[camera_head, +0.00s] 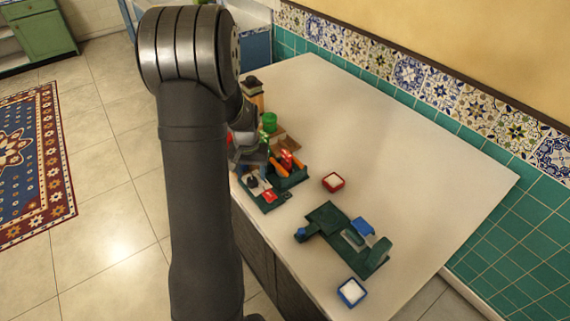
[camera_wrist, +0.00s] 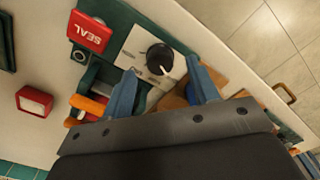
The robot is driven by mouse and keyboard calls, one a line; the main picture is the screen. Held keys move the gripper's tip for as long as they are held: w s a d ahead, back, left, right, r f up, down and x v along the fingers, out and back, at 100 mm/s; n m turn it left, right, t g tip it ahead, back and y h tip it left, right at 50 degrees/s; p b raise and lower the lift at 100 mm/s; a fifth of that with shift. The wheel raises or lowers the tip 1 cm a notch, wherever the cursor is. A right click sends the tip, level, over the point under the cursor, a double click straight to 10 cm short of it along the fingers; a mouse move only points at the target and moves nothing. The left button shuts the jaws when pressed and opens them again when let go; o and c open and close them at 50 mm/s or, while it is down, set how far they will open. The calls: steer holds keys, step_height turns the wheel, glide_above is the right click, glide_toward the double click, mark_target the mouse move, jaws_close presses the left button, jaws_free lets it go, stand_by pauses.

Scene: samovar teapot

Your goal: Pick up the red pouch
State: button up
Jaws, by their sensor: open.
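A small red item (camera_head: 287,161), which looks like the red pouch, sits among orange parts in the green station on the counter. In the wrist view only a small red patch (camera_wrist: 90,117) shows beside an orange bar, partly hidden by my gripper. My gripper (camera_wrist: 161,68) has its two blue fingers spread apart with nothing gripped between them. It hangs over the station, near a black knob on a pale panel. In the head view my gripper (camera_head: 252,158) is left of the red item and partly hidden by my arm.
A red SEAL button (camera_wrist: 90,32) is on the station. A red box with a white top (camera_head: 333,182) stands to its right. A green fixture (camera_head: 335,228) and a blue white-topped box (camera_head: 352,292) are nearer. The counter's right side (camera_head: 430,170) is clear.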

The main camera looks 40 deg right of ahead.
steer(key=shift+o, duration=0.3)
steer(key=o, duration=0.3)
